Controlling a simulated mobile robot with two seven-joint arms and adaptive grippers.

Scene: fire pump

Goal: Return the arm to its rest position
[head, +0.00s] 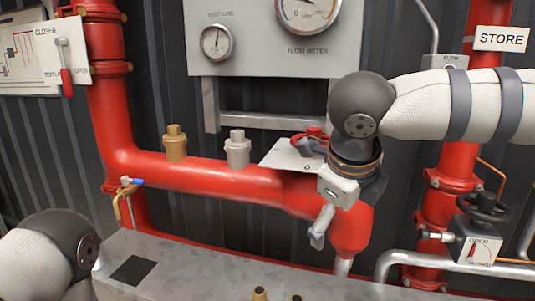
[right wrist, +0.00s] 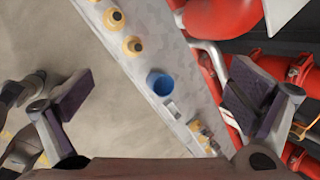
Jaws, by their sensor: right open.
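My right arm comes in from the right in the head view. Its gripper (head: 318,238) hangs pointing down in front of the red pipe (head: 215,180). In the right wrist view my right gripper (right wrist: 162,98) has its two dark fingers wide apart, with nothing held between them. Below the gap lies a grey metal ledge (right wrist: 150,45) with a round blue opening or cap (right wrist: 160,82). The gripper looks apart from it. A rounded part of my left arm shows at the lower left of the head view. My left gripper is not visible there.
A red-handled valve with a white plate (head: 290,155) sits close behind my right wrist. A black handwheel (head: 483,207) stands at the right. A brass tap with a blue lever (head: 128,190) is at the left. Gauges (head: 216,42) hang above. Open floor (right wrist: 110,125) lies beside the ledge.

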